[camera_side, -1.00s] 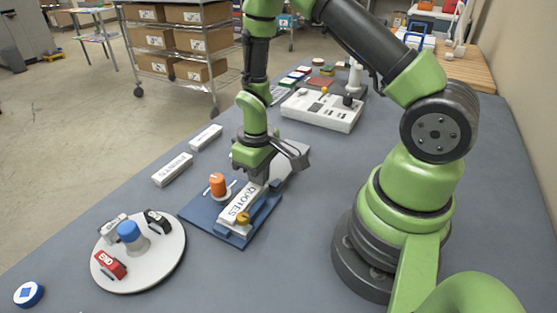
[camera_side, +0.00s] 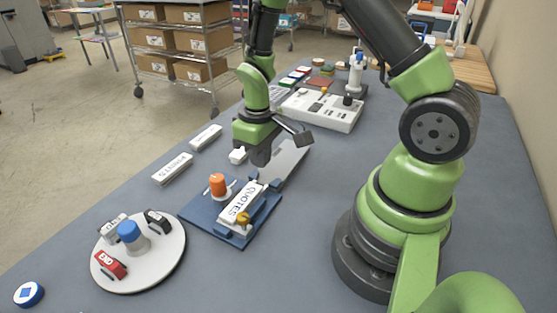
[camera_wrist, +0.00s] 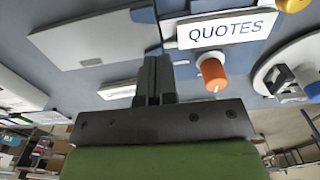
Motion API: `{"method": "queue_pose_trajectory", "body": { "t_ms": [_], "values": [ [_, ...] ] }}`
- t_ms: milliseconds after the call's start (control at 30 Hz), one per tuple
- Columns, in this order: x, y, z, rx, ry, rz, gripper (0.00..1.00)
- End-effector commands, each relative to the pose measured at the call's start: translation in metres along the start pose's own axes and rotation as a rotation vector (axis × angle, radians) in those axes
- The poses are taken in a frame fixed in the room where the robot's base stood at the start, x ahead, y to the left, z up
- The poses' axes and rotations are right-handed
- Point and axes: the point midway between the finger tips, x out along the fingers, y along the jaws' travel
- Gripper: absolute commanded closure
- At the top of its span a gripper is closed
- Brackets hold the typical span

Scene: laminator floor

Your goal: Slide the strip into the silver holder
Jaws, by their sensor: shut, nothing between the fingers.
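The white strip (camera_side: 241,203) lettered QUOTES lies along a blue fixture (camera_side: 193,219) on the bench. The strip also shows at the top of the wrist view (camera_wrist: 226,29). A flat silver-grey plate (camera_side: 290,158) lies just beyond the fixture; it also shows in the wrist view (camera_wrist: 95,38). I cannot tell whether this plate is the silver holder, or how far the strip sits in any channel. My gripper (camera_side: 261,161) is shut and empty, above the bench beyond the strip's far end and apart from it. Its closed fingers (camera_wrist: 155,80) show in the wrist view.
An orange knob (camera_side: 218,186) stands beside the strip, and a yellow knob (camera_side: 243,219) by its near end. A round turntable (camera_side: 168,268) with a blue knob is at front left. Another lettered strip (camera_side: 172,169) lies left. A white control box (camera_side: 323,110) stands behind.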

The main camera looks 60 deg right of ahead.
Motion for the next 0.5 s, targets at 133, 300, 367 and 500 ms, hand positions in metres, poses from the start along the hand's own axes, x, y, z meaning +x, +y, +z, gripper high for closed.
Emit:
{"method": "queue_pose_trajectory", "body": {
  "t_ms": [133,300,367,500],
  "values": [
    [-0.013,0.000,-0.001,-0.001,0.003,0.001,1.00],
    [-0.025,0.000,0.000,-0.001,0.002,0.000,1.00],
    [-0.027,0.000,0.000,0.000,0.001,0.000,1.00],
    [-0.030,0.000,0.000,-0.001,0.002,0.000,1.00]
  ]
}}
